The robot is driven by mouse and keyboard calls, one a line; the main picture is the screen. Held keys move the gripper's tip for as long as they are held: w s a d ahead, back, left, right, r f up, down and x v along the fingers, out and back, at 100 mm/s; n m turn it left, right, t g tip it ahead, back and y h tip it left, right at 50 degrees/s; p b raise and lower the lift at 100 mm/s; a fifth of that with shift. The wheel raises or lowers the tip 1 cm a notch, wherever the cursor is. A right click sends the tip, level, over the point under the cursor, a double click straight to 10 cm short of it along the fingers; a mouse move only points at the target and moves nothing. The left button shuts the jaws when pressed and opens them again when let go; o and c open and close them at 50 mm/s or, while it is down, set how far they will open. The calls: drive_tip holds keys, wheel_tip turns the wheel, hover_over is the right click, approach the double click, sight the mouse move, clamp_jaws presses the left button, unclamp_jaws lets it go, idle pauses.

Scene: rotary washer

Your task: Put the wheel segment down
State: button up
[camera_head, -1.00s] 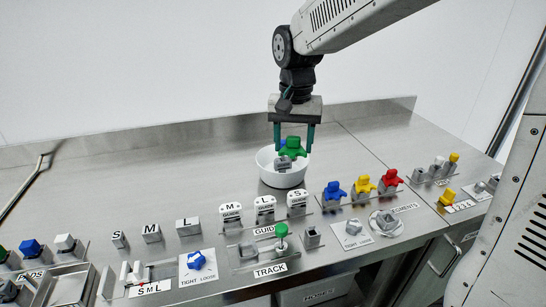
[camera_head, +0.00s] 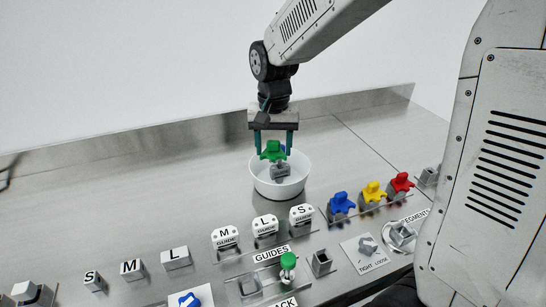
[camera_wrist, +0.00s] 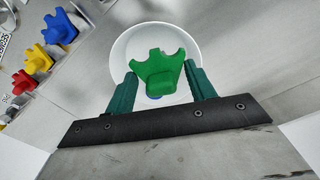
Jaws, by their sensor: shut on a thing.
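A green wheel segment (camera_head: 272,151) with a grey block-shaped base is between the fingers of my gripper (camera_head: 274,146). The gripper is shut on it and holds it upright over a round white bowl (camera_head: 264,188). In the wrist view, the green segment (camera_wrist: 160,73) sits between the two teal fingers (camera_wrist: 162,90), with the white bowl (camera_wrist: 190,50) behind it. A small blue patch shows behind the segment. I cannot tell whether the grey base touches the bowl's inside.
Blue (camera_head: 341,203), yellow (camera_head: 373,191) and red (camera_head: 401,183) segments stand in a row of holders to the right. White guide blocks (camera_head: 264,229) stand in front of the bowl. The metal table (camera_head: 120,215) is clear left of the bowl.

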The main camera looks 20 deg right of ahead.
sight(273, 152)
drive_tip(key=shift+f, duration=1.7)
drive_tip(key=shift+f, duration=0.25)
drive_tip(key=shift+f, duration=0.15)
drive_tip(key=o, duration=1.2)
